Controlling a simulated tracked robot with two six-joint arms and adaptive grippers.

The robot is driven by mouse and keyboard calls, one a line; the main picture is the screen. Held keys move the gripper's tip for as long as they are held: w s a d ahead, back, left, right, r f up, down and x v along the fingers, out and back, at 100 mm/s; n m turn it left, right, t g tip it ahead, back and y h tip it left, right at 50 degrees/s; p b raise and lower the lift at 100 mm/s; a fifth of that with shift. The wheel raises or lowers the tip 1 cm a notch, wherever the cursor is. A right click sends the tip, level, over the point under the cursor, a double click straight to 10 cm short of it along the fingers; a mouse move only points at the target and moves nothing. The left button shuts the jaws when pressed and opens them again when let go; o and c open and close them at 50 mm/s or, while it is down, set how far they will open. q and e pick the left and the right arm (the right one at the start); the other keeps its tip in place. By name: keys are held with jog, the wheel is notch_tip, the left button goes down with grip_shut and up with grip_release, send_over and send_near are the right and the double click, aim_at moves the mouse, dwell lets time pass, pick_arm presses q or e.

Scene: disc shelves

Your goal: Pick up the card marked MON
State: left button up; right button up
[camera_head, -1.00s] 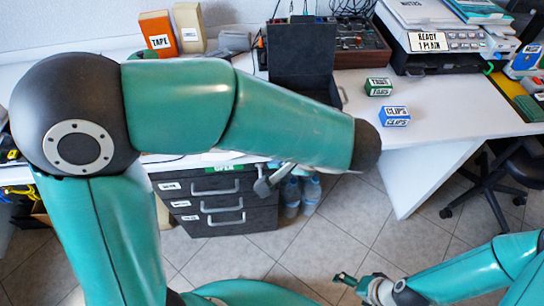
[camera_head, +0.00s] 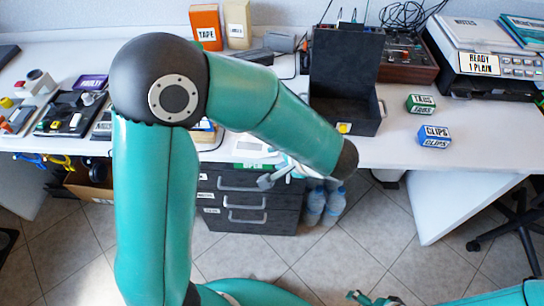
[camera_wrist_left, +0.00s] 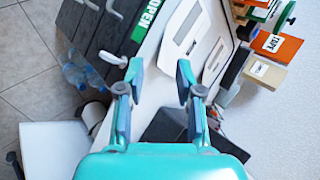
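I cannot read MON on any card in these frames. In the left wrist view, white card-like items lie on the desk beyond the fingers: one (camera_wrist_left: 185,28) near the green OPEN strip and another (camera_wrist_left: 216,62) to its right. My left gripper (camera_wrist_left: 159,78) is open and empty, with its fingers well apart. In the head view my left gripper (camera_head: 270,180) shows at the desk's front edge above the drawers, mostly hidden by my forearm. My forearm also hides part of the desk there. My right gripper (camera_head: 373,299) is cut by the bottom edge.
An open black box (camera_head: 345,92) stands on the desk, right of my forearm. The TABS box (camera_head: 421,104) and CLIPS box (camera_head: 434,136) lie further right. A black drawer unit (camera_head: 250,205) stands below the desk edge. TAPE (camera_head: 206,26) stands at the back.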

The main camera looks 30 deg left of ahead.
aim_at(269, 157)
pick_arm(q)
jog(key=shift+x, duration=2.6)
jog(key=shift+c, duration=0.2)
grip_shut()
